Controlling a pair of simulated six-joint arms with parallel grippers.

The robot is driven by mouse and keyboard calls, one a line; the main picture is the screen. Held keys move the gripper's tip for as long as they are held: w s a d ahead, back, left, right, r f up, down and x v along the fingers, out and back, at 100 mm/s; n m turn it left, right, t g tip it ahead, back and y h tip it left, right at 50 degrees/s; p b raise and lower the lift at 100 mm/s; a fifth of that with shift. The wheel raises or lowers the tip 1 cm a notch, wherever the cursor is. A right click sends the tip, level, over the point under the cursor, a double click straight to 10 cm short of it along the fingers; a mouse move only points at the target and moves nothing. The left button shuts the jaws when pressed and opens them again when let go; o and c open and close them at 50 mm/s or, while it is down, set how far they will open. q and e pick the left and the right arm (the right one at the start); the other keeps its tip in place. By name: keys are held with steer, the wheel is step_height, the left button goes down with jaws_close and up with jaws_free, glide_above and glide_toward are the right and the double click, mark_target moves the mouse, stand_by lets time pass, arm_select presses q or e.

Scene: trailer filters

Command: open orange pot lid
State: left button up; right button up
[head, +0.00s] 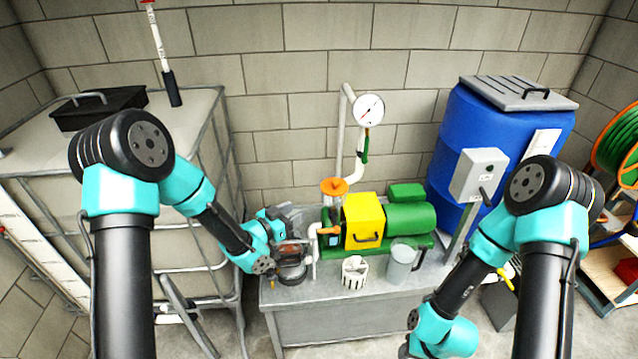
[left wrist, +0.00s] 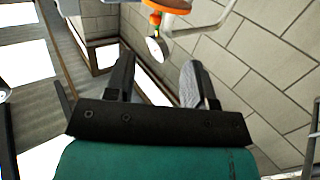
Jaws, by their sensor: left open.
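An orange round lid or cap (head: 334,187) sits on top of an upright fitting on the pump bench, left of the yellow pump guard. It shows in part at the top edge of the left wrist view (left wrist: 172,5). My left gripper (head: 287,214) is left of the orange lid and apart from it. In the left wrist view its two fingers (left wrist: 158,78) are spread with nothing held between them. My left wrist partly hides a dark round clear-walled pot (head: 292,265) at the bench's left end. My right arm hangs low at the front right, with its fingers out of view.
The grey bench (head: 345,322) carries a yellow and green pump (head: 405,220), a white basket (head: 355,272) and a grey jug (head: 402,264). A gauge (head: 369,109) stands on a pipe behind. A caged tank (head: 190,130) is left, a blue drum (head: 465,125) right.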

mark_target(333, 184)
arm_select(q)
steer(key=shift+w+d+r+m+h, duration=0.15)
steer(key=shift+r+m+h, duration=0.2)
steer(key=shift+r, duration=0.55)
steer(key=x, duration=1.7)
steer(key=shift+w+r, duration=0.15)
steer(key=shift+r, duration=0.05)
steer(key=shift+c, duration=0.3)
jaws_close()
